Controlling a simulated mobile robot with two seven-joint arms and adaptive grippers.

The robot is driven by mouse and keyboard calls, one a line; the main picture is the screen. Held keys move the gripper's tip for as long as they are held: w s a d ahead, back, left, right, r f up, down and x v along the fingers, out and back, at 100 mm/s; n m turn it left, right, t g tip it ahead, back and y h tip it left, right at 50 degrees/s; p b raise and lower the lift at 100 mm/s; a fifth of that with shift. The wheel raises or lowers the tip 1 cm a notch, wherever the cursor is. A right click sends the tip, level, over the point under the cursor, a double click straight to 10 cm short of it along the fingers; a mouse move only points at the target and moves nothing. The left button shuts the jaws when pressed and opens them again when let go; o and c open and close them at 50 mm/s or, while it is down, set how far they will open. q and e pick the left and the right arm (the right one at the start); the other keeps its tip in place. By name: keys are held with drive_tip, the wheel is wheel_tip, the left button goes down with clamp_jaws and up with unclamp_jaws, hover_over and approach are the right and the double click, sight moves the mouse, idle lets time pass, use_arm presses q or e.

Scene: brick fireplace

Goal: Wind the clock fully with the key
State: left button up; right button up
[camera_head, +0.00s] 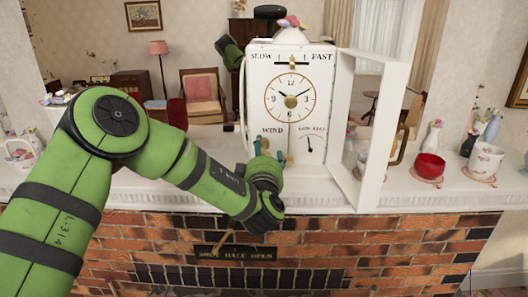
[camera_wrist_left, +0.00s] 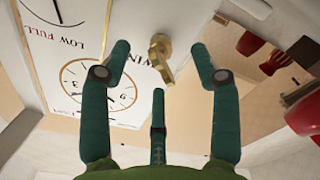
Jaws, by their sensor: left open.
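The white clock (camera_head: 257,85) stands upright on the mantel, with its dial, the word WIND and a LOW FULL gauge (camera_head: 309,144) on its front. Its glazed door (camera_head: 374,140) stands open to the right. A brass key (camera_wrist_left: 161,50) sits at the clock front beside the WIND lettering in the left wrist view; how deep it is seated is hidden. My left gripper (camera_head: 269,151) is just in front of the clock's lower left. In the left wrist view its teal fingers (camera_wrist_left: 159,60) are spread on both sides of the key, apart from it. My right gripper is not in view.
The mantel (camera_head: 330,195) also bears a red bowl (camera_head: 430,166), a white pot (camera_head: 484,162) and vases to the right. A white basket (camera_head: 20,153) stands at the left. A mirror behind reflects the room. Brickwork and a dark HALF OPEN plate (camera_head: 234,252) lie below.

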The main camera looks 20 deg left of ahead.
use_arm(q)
drive_tip(key=v, duration=0.7)
idle(0.8)
drive_tip(key=shift+r, duration=0.1)
